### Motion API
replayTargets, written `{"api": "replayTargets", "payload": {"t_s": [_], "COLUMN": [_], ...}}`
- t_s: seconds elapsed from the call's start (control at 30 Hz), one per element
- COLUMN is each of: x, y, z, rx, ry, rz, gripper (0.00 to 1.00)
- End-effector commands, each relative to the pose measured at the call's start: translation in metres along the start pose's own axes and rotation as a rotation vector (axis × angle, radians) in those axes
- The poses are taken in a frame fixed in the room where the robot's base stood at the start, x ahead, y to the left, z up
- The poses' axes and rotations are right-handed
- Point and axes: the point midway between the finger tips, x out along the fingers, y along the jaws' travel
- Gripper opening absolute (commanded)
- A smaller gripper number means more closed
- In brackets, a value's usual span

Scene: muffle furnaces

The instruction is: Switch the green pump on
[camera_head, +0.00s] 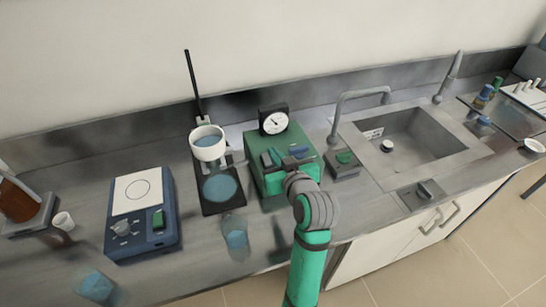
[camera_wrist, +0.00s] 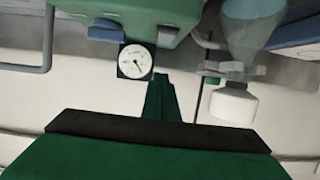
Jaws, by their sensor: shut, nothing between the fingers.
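The green pump (camera_head: 253,140) is a box on the bench, left of the sink, with a round black-and-white gauge (camera_head: 274,122) at its back. A blue-grey part (camera_head: 299,151), perhaps its switch, shows on its top; its setting is too small to tell. My gripper (camera_head: 274,158) is over the pump's top front and hides part of it. In the wrist view my gripper (camera_wrist: 162,98) has its fingers together and empty. There the pump (camera_wrist: 165,12) is at the top, with the gauge and blue-grey part (camera_wrist: 105,30) left of the fingers. Contact cannot be told.
Left of the pump stands a stand with a white funnel (camera_head: 208,142) above a flask (camera_head: 219,186). A beaker (camera_head: 235,236) is in front. A blue hotplate device (camera_head: 145,235) is further left. A tap (camera_head: 345,110) and sink (camera_head: 415,140) are on the right.

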Motion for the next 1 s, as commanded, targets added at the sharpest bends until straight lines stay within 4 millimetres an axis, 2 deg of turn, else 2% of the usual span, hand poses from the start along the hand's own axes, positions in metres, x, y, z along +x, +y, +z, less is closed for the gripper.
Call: {"api": "replayTargets", "payload": {"t_s": [0.3,0.5,0.67,1.0], "x": [-0.056,-0.078,-0.085,-0.085], "y": [-0.002,0.0,-0.001,-0.001], "z": [0.013,0.018,0.019,0.019], "rx": [-0.001,0.0,-0.001,-0.001], "ry": [0.001,0.0,0.0,0.0], "rz": [-0.001,0.0,-0.001,-0.002], "gripper": [0.0,0.0,0.0,0.0]}}
